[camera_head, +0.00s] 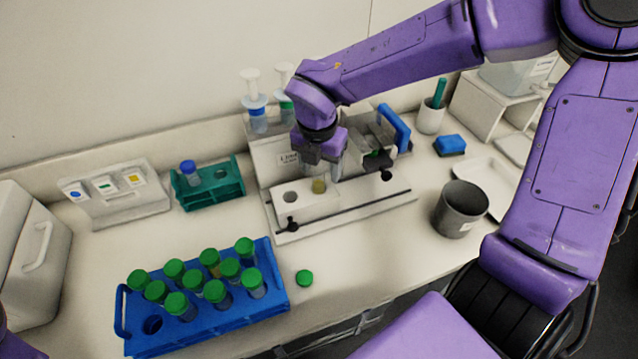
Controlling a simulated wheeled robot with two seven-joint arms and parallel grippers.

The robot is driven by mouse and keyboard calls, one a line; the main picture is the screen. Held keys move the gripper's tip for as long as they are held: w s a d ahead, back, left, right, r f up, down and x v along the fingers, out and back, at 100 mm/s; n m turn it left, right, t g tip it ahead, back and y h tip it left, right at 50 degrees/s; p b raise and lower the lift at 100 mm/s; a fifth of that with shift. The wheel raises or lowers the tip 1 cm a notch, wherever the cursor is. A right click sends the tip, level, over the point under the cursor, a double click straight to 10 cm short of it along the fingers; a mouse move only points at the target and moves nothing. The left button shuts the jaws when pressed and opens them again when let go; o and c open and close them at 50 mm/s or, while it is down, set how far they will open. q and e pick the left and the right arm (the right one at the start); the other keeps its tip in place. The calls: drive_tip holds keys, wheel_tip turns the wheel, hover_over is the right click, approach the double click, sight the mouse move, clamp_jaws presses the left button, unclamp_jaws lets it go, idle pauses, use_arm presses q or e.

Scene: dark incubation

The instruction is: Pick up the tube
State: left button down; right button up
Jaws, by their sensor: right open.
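A small tube (319,186) with yellowish contents and no cap visible stands upright in a white block (303,203) on the workstation in the middle of the table. My right gripper (322,160) points down just above it, jaws open. Its fingers overlap the tube's upper part in the picture, and I cannot tell whether they are around it. A loose green cap (304,278) lies on the table in front. My left gripper is out of view.
A blue rack (205,335) with several green-capped tubes stands at front left. A green rack (226,190) with a blue-capped tube is behind it. A grey cup (460,212), white tray (497,180) and blue sponge (449,145) are at right.

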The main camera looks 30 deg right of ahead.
sight(318, 171)
drive_tip(key=w+f, duration=0.1)
drive_tip(key=f, duration=0.1)
drive_tip(key=f+p, duration=0.1)
drive_tip(key=f, duration=0.1)
drive_tip(key=w+f+p, duration=0.1)
drive_tip(key=shift+w+d+f, duration=0.3)
drive_tip(key=shift+d+f, duration=0.1)
drive_tip(key=shift+s+f, duration=0.1)
drive_tip(key=shift+s, duration=0.35)
drive_tip(key=shift+c, duration=0.6)
drive_tip(key=shift+w, duration=0.15)
clamp_jaws()
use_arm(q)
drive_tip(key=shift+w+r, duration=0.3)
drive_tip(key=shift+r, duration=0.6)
use_arm(e)
drive_tip(key=shift+r, duration=0.2)
